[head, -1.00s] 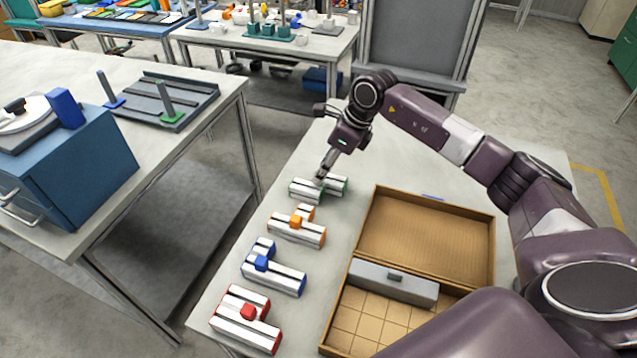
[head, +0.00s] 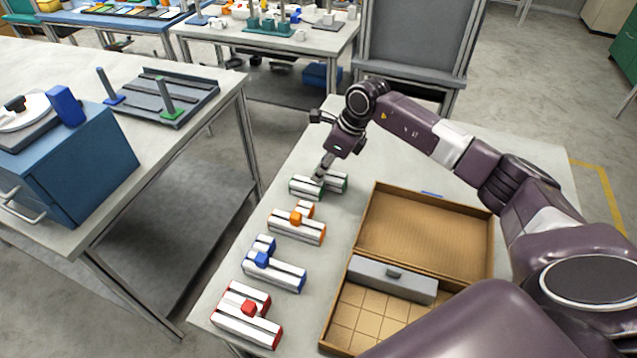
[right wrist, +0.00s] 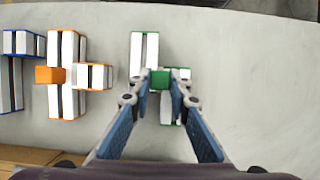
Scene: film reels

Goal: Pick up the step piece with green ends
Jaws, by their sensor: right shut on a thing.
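The step piece with green ends (head: 304,187) lies on the pale table, white with dark grooves and a green knob. It also shows in the right wrist view (right wrist: 137,48), with the green knob (right wrist: 160,80) at its middle. My right gripper (head: 320,179) reaches down to it. In the right wrist view my right gripper's fingertips (right wrist: 161,77) are on both sides of the green knob, shut on it. The piece appears to rest on the table still. In the head view the fingertips partly hide the knob. My left gripper is not in view.
Similar pieces with orange ends (head: 296,228), blue ends (head: 275,272) and red ends (head: 247,315) lie in a row nearer me. An open brown case (head: 430,235) with a grey bar (head: 392,281) stands right of them. The table's far right is clear.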

